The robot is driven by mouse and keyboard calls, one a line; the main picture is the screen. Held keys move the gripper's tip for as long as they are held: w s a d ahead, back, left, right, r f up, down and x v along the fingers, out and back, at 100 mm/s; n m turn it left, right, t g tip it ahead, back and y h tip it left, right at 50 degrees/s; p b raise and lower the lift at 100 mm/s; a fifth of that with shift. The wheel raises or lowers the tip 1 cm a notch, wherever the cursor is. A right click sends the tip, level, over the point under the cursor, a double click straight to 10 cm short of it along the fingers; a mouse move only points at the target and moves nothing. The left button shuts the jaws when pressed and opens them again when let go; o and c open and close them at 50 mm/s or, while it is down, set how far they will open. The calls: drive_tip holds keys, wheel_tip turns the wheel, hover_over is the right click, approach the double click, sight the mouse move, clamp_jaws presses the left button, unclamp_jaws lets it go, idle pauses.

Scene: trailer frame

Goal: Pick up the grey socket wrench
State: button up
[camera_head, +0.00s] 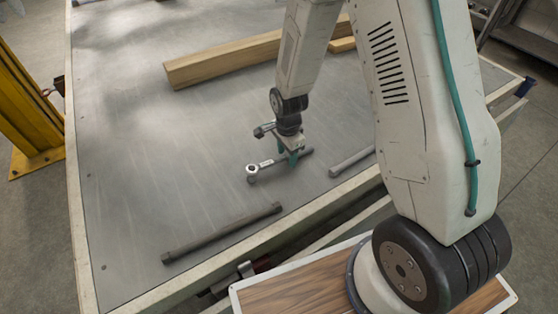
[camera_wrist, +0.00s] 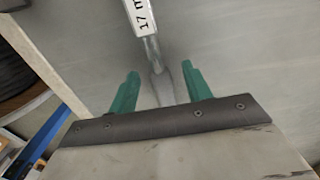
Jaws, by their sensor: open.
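The grey socket wrench (camera_head: 266,164) lies on the metal sheet of the trailer frame in the head view. Its round ratchet head is at the left and its handle runs to the right under my gripper (camera_head: 290,158). In the wrist view the wrench (camera_wrist: 148,45) shows a white label reading "17" and its shaft runs down between the two green fingers of my gripper (camera_wrist: 160,92). The fingers are open, one on each side of the shaft, with a gap to it on both sides. The end of the handle is hidden behind the gripper's dark plate in the wrist view.
A dark grey bar (camera_head: 222,233) lies near the front edge of the metal sheet (camera_head: 130,180). Another grey bar (camera_head: 352,161) lies right of my gripper. A wooden beam (camera_head: 225,62) lies behind. A yellow post (camera_head: 28,115) stands at the left. The sheet's left part is clear.

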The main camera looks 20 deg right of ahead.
clamp_jaws()
drive_tip(key=shift+r, duration=0.15)
